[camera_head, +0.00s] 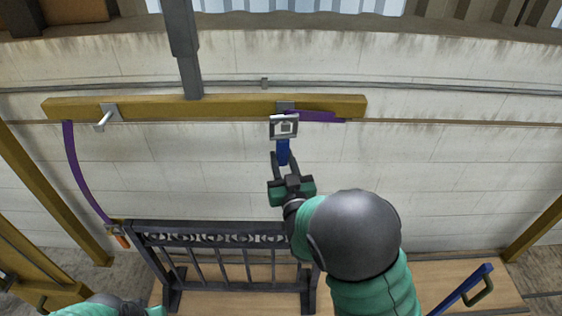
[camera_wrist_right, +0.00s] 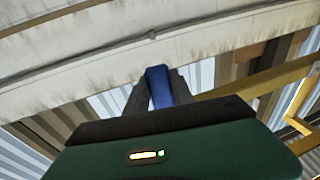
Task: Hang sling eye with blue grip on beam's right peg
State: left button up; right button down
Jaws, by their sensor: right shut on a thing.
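The yellow beam (camera_head: 230,108) runs across the upper middle of the head view. A metal peg (camera_head: 104,119) sticks out at its left. My right gripper (camera_head: 284,163) is shut on the blue grip (camera_head: 283,150), which also shows between the fingers in the wrist view (camera_wrist_right: 158,86). The pale square sling eye (camera_head: 284,127) is above the grip, in front of the beam's right bracket (camera_head: 285,106). It hides the right peg, so I cannot tell whether it is around it. Purple strap (camera_head: 318,116) extends right from behind the eye.
Another purple strap (camera_head: 78,170) hangs at the left, its lower end near an orange grip (camera_head: 122,240). A dark rack (camera_head: 225,226) stands below the beam. A blue bar (camera_head: 465,287) is at lower right. The wall right of my arm is clear.

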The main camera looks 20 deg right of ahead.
jog(key=shift+d+f, duration=0.1)
jog(key=shift+d, duration=0.55)
jog(key=c, duration=1.5)
grip_release()
jog(key=shift+a, duration=0.1)
pick_arm(q)
jog(key=shift+w+d, duration=0.1)
jog(key=shift+d, duration=0.15)
pick_arm(e)
jog(key=o, duration=0.5)
jog(key=shift+a, duration=0.35)
jog(key=shift+o, duration=0.5)
jog(key=shift+o, duration=0.7)
jog(key=shift+d, duration=0.1)
pick_arm(q)
jog(key=shift+d, duration=0.25)
pick_arm(e)
jog(key=shift+d, duration=0.15)
pick_arm(q)
jog(key=shift+r, duration=0.1)
jog(key=shift+a, duration=0.1)
